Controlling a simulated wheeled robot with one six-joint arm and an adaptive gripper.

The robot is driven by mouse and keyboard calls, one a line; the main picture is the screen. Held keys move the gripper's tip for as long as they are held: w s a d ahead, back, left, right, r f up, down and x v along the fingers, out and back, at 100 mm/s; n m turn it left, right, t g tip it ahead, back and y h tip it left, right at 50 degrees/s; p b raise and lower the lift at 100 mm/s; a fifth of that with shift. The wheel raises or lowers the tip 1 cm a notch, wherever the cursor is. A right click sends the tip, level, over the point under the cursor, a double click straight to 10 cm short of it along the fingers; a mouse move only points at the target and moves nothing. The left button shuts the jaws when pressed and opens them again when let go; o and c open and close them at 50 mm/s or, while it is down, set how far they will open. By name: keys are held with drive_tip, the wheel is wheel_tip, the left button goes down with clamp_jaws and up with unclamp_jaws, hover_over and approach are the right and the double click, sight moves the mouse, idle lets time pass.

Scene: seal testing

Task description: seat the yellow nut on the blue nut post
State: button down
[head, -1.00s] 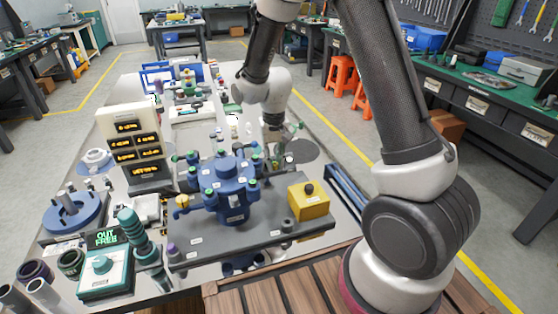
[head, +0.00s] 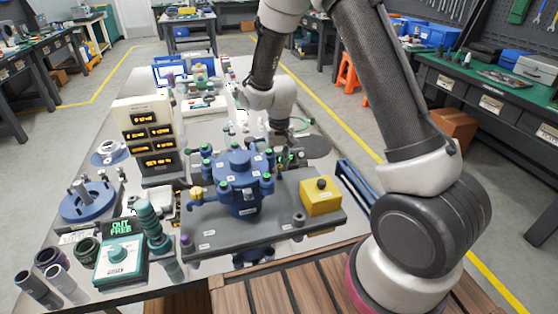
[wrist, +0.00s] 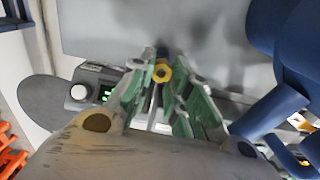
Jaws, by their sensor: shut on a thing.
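The yellow nut (wrist: 162,73) shows in the wrist view at the tips of my gripper (wrist: 160,78), between its green-padded fingers. The fingers are closed in on it. In the head view my gripper (head: 287,158) is low behind the right side of the blue vessel (head: 238,185), and the nut cannot be made out there. Part of the blue vessel also fills the right of the wrist view (wrist: 295,70). I cannot pick out the blue nut post with certainty; whether the nut touches a post is hidden.
The grey base plate (head: 270,231) carries the vessel and a yellow box with a black knob (head: 320,197). A small device with a lit green display (wrist: 103,94) is left of my fingers in the wrist view. An indicator panel (head: 140,115) stands to the left.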

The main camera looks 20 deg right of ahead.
drive_tip(key=shift+f, duration=0.85)
idle(0.9)
drive_tip(key=c, duration=1.3)
unclamp_jaws()
drive_tip(key=shift+r, duration=0.1)
wheel_tip(320, 180, up, 9)
drive_tip(key=shift+f, duration=0.1)
